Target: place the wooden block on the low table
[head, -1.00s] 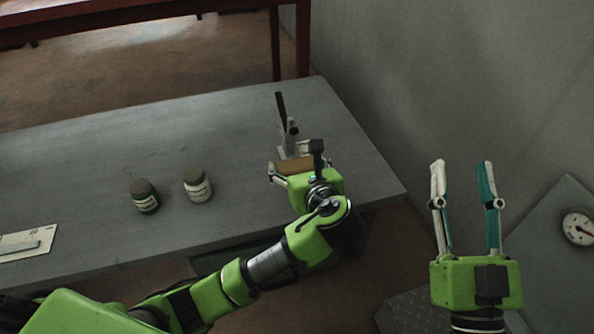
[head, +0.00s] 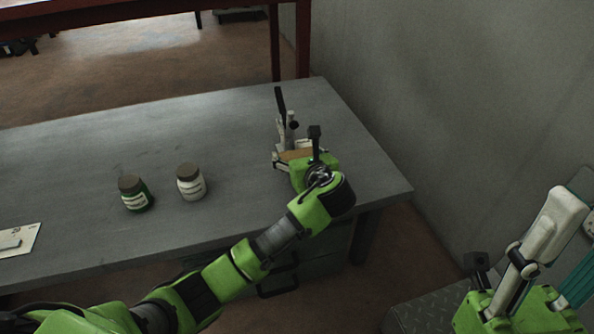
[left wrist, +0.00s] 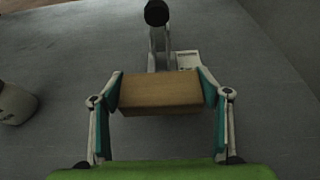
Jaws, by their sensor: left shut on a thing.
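The wooden block (head: 297,155) is a plain brown bar. My left gripper (head: 296,156) is shut on it, over the right part of the grey low table (head: 90,165). In the left wrist view the block (left wrist: 160,91) lies crosswise between the two teal finger pads of the left gripper (left wrist: 161,92), with grey tabletop behind it. I cannot tell whether the block touches the table. My right gripper (head: 572,240) is at the lower right, off the table, partly cut by the frame edge; its fingers look apart with nothing between them.
An upright metal device with a black handle (head: 280,103) stands just behind the block. A green jar (head: 136,196) and a white jar (head: 191,184) stand left of the gripper. A white plate (head: 18,240) lies at the far left. A wall (head: 430,90) rises to the right.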

